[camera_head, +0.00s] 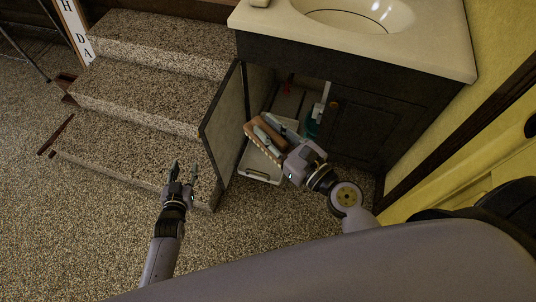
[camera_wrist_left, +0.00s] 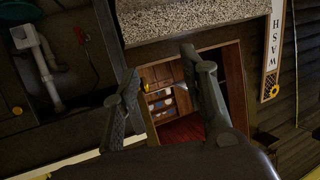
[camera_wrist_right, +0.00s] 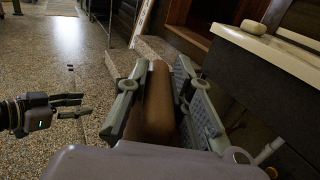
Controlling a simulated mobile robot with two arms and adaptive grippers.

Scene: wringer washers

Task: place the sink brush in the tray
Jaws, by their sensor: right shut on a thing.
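The sink brush (camera_head: 264,139) has a brown wooden body with pale bristles along one side. My right gripper (camera_head: 272,130) is shut on it in front of the open sink cabinet. In the right wrist view the brown body of the brush (camera_wrist_right: 157,98) sits between the two fingers. The white tray (camera_head: 262,172) lies low at the cabinet opening, below and behind the brush, which partly hides it. My left gripper (camera_head: 181,172) is open and empty, left of the cabinet door; its spread fingers also show in the left wrist view (camera_wrist_left: 163,85).
The open cabinet door (camera_head: 224,125) stands left of the tray. Stone steps (camera_head: 140,95) rise to its left. The sink counter (camera_head: 430,50) overhangs the cabinet, where a white pipe (camera_head: 319,108) hangs. A yellow wall is at right. Speckled floor is free in front.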

